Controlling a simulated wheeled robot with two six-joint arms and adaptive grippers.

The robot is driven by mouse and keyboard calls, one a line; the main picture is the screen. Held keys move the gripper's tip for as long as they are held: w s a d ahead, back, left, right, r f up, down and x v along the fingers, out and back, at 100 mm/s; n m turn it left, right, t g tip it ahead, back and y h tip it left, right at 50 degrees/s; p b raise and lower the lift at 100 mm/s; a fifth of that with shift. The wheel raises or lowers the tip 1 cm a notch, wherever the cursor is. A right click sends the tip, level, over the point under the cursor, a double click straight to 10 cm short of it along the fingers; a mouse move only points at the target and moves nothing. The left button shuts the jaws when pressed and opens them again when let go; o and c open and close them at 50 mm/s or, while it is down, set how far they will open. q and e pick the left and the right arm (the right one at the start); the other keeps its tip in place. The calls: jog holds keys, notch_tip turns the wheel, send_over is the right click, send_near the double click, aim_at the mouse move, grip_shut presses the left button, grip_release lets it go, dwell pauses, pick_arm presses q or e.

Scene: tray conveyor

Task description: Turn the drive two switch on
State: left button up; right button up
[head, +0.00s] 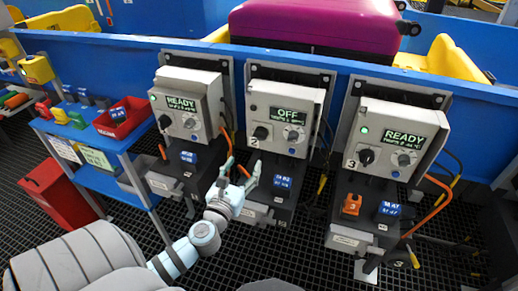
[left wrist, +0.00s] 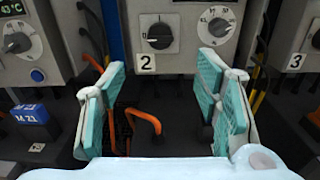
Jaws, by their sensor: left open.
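Drive two's grey box (head: 285,113) stands in the middle, with a dark display reading OFF. Its black rotary switch (head: 262,133) is on the left of the front face. In the left wrist view the switch (left wrist: 159,34) sits above the number 2 plate, its pointer lying roughly level. My left gripper (head: 238,177) is open and empty below drive two's box. In the left wrist view its fingers (left wrist: 163,100) are spread wide, below the switch and apart from it. My right gripper is not in view.
A smaller grey dial (head: 291,135) is right of the switch. Drive one's box (head: 186,105) and drive three's box (head: 395,138) flank it, both reading READY. Orange and dark cables hang between the boxes. A blue shelf with a red bin (head: 122,118) stands left.

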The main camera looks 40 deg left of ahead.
aim_at(258, 138)
pick_arm(q)
jog(key=x, duration=0.7)
jog(key=b+x, duration=0.1)
jog(key=x, duration=0.6)
jog(key=shift+w+a+r, duration=0.1)
jog(key=shift+w+r, duration=0.05)
jog(key=shift+r, duration=0.05)
jog(key=c, duration=1.1)
